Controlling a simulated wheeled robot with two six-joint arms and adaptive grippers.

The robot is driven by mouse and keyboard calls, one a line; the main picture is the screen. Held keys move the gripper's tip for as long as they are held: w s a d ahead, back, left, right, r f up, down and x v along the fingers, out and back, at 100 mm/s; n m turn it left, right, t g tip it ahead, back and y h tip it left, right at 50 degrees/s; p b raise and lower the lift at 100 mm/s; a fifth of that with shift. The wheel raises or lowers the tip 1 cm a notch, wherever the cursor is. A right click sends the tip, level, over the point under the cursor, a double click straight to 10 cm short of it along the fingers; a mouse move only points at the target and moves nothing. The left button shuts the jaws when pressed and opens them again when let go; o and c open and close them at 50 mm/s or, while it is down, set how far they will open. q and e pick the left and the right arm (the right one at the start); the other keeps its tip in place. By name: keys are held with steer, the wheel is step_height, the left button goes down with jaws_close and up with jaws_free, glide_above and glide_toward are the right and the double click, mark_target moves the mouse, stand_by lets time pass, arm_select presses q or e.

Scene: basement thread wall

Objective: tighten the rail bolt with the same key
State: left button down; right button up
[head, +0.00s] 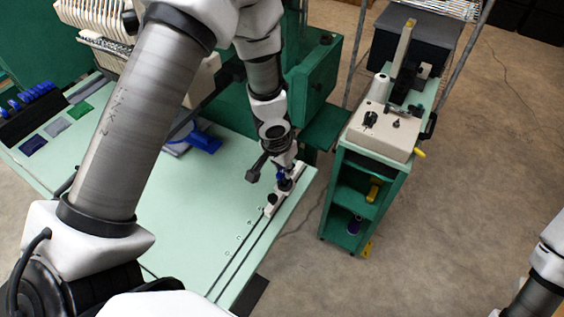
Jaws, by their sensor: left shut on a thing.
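My left gripper (283,172) points down over the right edge of the pale green table. It is shut on a small blue thing, which looks like the key (280,175) and is mostly hidden by the fingers. Just below it is the rail fitting (271,208), a pale piece with dark parts, set on the dark rail lines near the table's right edge. The rail bolt is too small or hidden to make out, and I cannot tell whether the key touches it. My right gripper is out of view; only part of my right arm shows at the lower right.
A green cart (342,190) with a cream machine (382,132) on top stands to the right, across a floor gap. A larger green machine body (309,80) stands behind the table. A blue item (203,142) lies mid-table. The table's front part is clear.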

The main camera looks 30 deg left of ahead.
arm_select(q)
steer(key=shift+w+r+m, duration=0.1)
steer(key=shift+r+m, duration=0.05)
steer(key=shift+m, duration=0.25)
steer(key=shift+n, duration=0.9)
step_height(320, 180, up, 6)
steer(key=p, duration=0.6)
steer(key=shift+r, duration=0.1)
